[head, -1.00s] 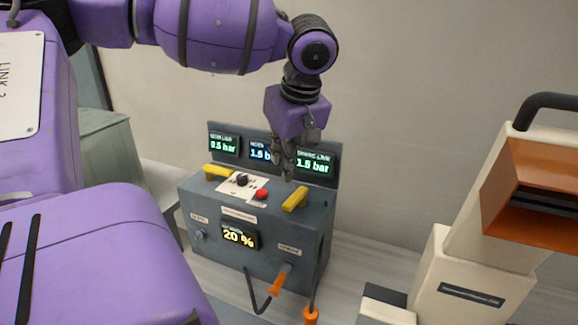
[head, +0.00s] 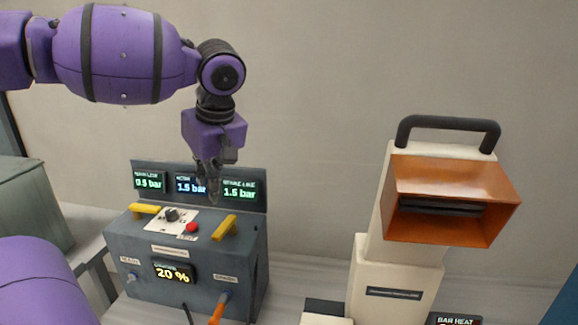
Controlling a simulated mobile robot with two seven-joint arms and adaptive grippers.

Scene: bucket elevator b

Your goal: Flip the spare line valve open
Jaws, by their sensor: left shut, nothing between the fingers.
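The grey control box (head: 140,250) stands on the bench at the left of the head view. Its right yellow lever (head: 224,228), below the spare line display (head: 240,190) reading 1.5 bar, lies slanted on the top face. A second yellow lever (head: 145,209) lies at the left, below a display (head: 149,182) that seems to read 0.5 bar. My left gripper (head: 213,197) points down, shut and empty, above the box's top, just behind and left of the right lever. It appears apart from the lever. My right gripper is not in view.
A black knob (head: 171,214) and a red button (head: 192,227) sit between the levers. An orange-ended hose (head: 217,312) plugs into the front. A cream machine with an orange hood (head: 440,232) stands at the right. Bench between them is fairly clear.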

